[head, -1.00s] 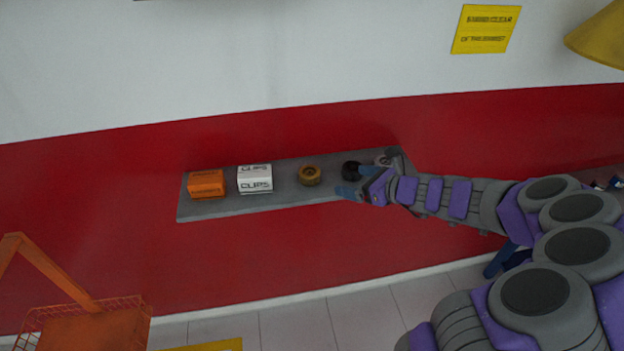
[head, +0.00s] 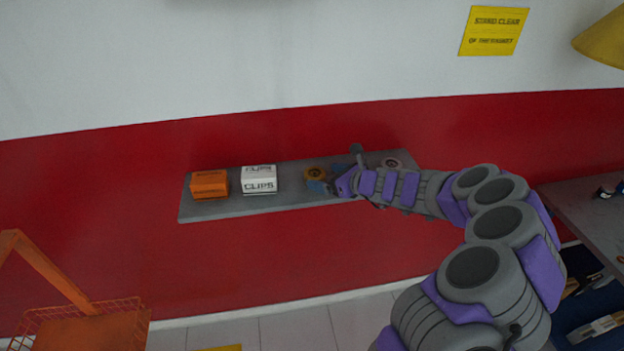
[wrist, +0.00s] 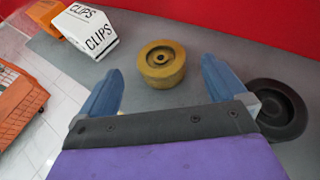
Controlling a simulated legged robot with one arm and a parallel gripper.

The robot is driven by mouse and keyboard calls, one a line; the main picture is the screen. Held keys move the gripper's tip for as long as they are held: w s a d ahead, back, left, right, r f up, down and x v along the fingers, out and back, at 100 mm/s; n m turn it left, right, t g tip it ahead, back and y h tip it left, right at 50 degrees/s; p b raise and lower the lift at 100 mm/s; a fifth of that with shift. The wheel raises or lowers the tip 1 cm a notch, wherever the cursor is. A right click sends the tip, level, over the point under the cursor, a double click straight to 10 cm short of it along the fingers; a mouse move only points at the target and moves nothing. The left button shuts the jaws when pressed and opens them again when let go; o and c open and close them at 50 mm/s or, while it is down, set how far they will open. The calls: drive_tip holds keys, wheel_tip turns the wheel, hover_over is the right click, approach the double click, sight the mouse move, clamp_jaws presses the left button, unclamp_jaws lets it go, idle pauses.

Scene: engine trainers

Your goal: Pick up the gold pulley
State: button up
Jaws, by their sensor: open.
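The gold pulley (head: 316,173) lies on the grey wall shelf (head: 225,209), right of the white CLIPS box. In the head view my gripper and arm hide most of that black pulley.
The white CLIPS box (head: 259,179) and an orange box (head: 210,184) stand on the shelf's left part. A grey round part (head: 391,163) lies near its right end. An orange basket (head: 85,325) stands below at the left. The red wall rises behind the shelf.

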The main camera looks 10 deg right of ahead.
sight(318, 175)
drive_tip(key=x, duration=0.1)
drive_tip(key=b+x, duration=0.1)
drive_tip(key=x, duration=0.2)
drive_tip(key=shift+w+d+f, duration=0.15)
drive_tip(key=shift+d+f, duration=0.15)
drive_tip(key=shift+w+a, duration=0.1)
drive_tip(key=shift+a, duration=0.55)
drive_tip(key=shift+c, duration=0.9)
drive_tip(key=shift+d, duration=0.35)
drive_tip(key=c, duration=0.6)
drive_tip(key=shift+a, duration=0.2)
drive_tip(key=c, duration=0.7)
drive_tip(key=shift+r, duration=0.1)
